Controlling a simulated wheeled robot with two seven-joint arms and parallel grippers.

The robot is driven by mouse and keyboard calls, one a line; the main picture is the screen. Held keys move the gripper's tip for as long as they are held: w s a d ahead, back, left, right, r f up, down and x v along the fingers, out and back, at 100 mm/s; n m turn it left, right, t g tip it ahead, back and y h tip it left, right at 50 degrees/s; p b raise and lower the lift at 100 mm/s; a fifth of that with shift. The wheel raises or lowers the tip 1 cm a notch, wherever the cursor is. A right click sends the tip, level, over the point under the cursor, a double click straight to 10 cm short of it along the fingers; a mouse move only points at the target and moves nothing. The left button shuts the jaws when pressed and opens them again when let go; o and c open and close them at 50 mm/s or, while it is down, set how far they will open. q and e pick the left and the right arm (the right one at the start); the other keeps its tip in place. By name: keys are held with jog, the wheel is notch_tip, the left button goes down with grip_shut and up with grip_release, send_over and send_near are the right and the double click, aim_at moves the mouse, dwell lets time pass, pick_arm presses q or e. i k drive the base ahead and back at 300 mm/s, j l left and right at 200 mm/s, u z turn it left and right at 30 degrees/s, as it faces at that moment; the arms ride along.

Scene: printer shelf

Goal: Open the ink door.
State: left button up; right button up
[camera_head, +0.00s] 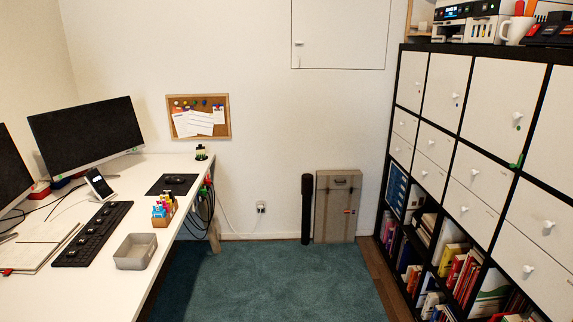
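A white and dark device that looks like the printer (452,30) stands on top of the tall shelf (540,57) at the upper right. It is cut off by the top edge of the picture. Its front has a dark strip with a small lit blue display. I cannot make out an ink door on it, nor whether one is open or shut. Neither of my grippers shows in the head view.
A white mug (515,31) and a dark red-and-black device (550,33) stand right of the printer. The shelf has white doors with knobs and open book compartments. A white desk (100,285) runs along the left. Teal carpet (270,285) lies clear between.

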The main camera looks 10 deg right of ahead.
aim_at(482, 30)
jog(key=i+j+z, duration=0.15)
jog(key=i+z, duration=0.3)
jog(key=i+j+z, duration=1.15)
jog(key=j+z, duration=0.15)
